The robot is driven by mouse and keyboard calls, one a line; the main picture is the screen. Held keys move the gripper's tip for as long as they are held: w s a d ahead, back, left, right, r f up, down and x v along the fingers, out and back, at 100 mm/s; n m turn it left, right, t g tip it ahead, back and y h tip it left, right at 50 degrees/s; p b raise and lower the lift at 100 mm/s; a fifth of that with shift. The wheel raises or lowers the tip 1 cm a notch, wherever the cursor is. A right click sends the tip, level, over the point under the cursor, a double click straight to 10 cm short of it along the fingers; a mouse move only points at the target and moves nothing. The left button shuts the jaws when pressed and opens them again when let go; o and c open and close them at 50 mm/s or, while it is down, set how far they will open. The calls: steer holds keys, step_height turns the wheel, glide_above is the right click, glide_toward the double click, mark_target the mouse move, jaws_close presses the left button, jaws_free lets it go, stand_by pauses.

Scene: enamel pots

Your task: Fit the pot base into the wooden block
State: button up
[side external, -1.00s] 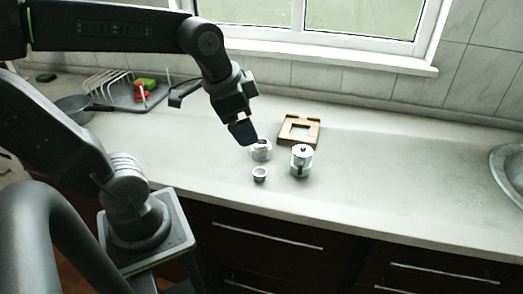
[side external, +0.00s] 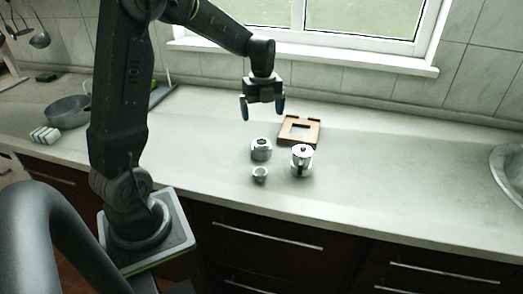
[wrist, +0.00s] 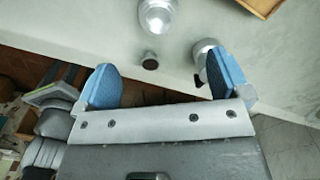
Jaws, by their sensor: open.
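The pot base (side external: 261,151), a short silver piece with a dark opening on top, stands upright on the counter. It also shows at the top of the wrist view (wrist: 157,14). The wooden block (side external: 285,137), brown with a square recess, lies behind it to the right; only its corner shows in the wrist view (wrist: 263,5). My gripper (side external: 263,108) is open and empty, well above the counter, pointing down with its blue-padded fingers wide apart. In the wrist view, nothing is between the fingers (wrist: 164,80).
The silver pot top (side external: 302,161) with black knob stands right of the pot base. A small silver cup (side external: 260,174) sits in front of the base. A grey pan (side external: 68,111) and a striped item (side external: 45,135) are far left.

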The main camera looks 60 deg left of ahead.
mark_target(262, 143)
step_height(262, 143, down, 12)
steer(key=shift+s, duration=0.1)
stand_by(0.5)
steer(key=c, duration=1.1)
steer(key=shift+c, duration=0.2)
steer(key=shift+r, duration=0.15)
